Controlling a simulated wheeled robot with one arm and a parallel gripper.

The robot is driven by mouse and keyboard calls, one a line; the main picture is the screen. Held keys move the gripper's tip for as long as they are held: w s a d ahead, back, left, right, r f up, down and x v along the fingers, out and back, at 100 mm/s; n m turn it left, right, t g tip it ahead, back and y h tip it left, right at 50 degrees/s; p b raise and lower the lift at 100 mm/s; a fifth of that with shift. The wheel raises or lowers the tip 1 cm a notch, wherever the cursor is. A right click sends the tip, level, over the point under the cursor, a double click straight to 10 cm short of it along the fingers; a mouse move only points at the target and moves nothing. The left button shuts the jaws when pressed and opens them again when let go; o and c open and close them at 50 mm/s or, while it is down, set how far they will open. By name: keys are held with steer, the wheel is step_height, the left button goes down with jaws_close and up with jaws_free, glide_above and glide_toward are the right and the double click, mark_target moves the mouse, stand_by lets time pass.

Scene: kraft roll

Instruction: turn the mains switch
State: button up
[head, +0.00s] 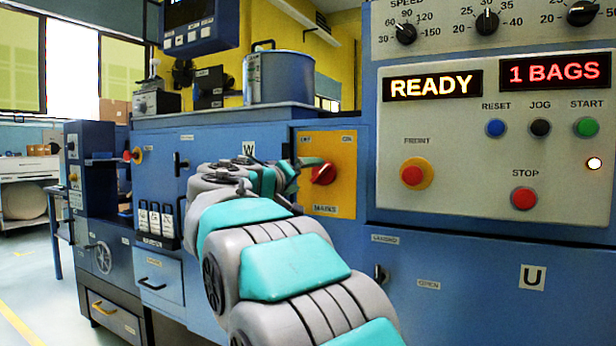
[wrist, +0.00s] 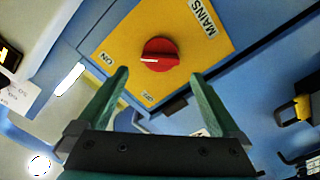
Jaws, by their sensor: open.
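The mains switch is a round red knob with a raised ridge on a yellow plate. In the head view the knob (head: 324,174) is partly behind my gripper. The knob also shows in the wrist view (wrist: 160,52), with the plate (wrist: 215,45) marked MAINS, ON and OFF. A white line on the ridge points left in the wrist view, roughly toward the ON label; I cannot tell the exact setting. My gripper (wrist: 159,74) is open and empty. Its two green fingers stand apart, either side of and just below the knob in the wrist view, not visibly touching it.
A control panel (head: 500,140) right of the switch has READY and 1 BAGS displays, several push buttons and a red mushroom button (head: 413,174). A steel pot (head: 279,78) stands on the cabinet above. A yellow padlock (wrist: 295,110) shows at right in the wrist view.

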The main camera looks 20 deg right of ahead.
mark_target(319, 174)
steer(key=x, duration=0.5)
steer(key=shift+w+d+f+p, duration=0.1)
steer(key=shift+w+d+p, duration=0.05)
steer(key=shift+d+p, duration=0.2)
steer(key=shift+c, duration=0.2)
steer(key=c, duration=1.2)
